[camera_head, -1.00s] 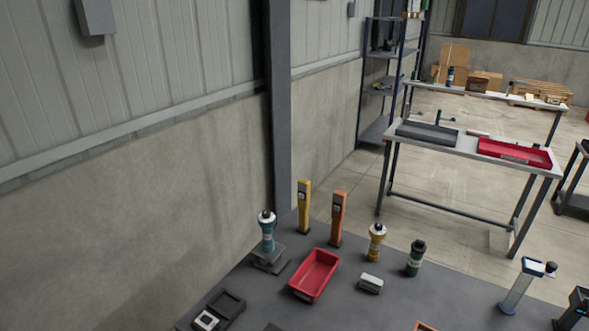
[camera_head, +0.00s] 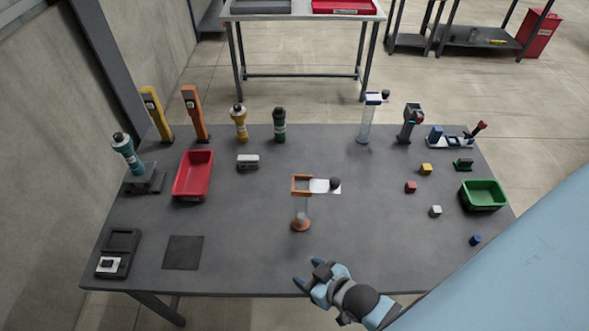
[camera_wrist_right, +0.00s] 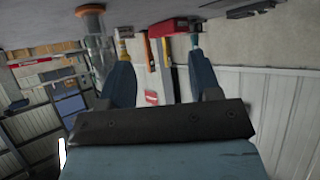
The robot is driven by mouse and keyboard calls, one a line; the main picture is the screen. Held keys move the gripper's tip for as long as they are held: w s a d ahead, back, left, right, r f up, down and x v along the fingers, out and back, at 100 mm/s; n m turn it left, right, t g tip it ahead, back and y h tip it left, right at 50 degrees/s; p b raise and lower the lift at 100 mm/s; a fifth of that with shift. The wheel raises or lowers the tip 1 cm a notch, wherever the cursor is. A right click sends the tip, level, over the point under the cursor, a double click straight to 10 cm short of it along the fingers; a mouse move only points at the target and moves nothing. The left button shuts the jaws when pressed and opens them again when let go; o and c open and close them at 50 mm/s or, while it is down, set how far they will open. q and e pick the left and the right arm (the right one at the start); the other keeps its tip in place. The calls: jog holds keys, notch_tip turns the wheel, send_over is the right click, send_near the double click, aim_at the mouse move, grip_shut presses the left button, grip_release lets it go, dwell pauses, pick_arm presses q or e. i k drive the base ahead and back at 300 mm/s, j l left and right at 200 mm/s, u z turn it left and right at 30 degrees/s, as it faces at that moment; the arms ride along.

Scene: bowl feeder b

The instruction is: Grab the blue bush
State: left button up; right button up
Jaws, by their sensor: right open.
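A small blue piece (camera_head: 475,239), which looks like the blue bush, lies on the dark table at the right, in front of the green bin. It is too small to tell its exact shape. My right gripper (camera_head: 307,277) is at the front edge of the table, well to the left of the blue piece. Its two blue fingers are apart with nothing between them; they also show in the right wrist view (camera_wrist_right: 161,68). The blue piece is not visible in the wrist view. My left gripper is not in view.
A green bin (camera_head: 484,208), white cube (camera_head: 436,211), red cube (camera_head: 411,187) and yellow cube (camera_head: 426,169) are near the blue piece. A red bin (camera_head: 180,190) stands left. The table's front middle is clear.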

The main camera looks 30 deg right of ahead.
aim_at(476, 239)
jog(key=z, duration=2.6)
jog(key=u, duration=0.5)
jog(key=l+u, duration=0.25)
jog(key=u, duration=0.15)
jog(key=i+l+u, duration=0.1)
jog(key=l+u, duration=0.4)
jog(key=u, duration=0.25)
jog(key=l+u, duration=0.15)
jog(key=l, duration=0.2)
jog(key=k+l+u, duration=0.2)
jog(key=l+u, duration=0.15)
jog(key=l, duration=0.3)
jog(key=k+l, duration=0.1)
jog(key=l, duration=0.25)
jog(key=k+l+u, duration=0.1)
jog(key=l, duration=0.25)
jog(key=k+l, duration=0.15)
jog(key=l, duration=0.15)
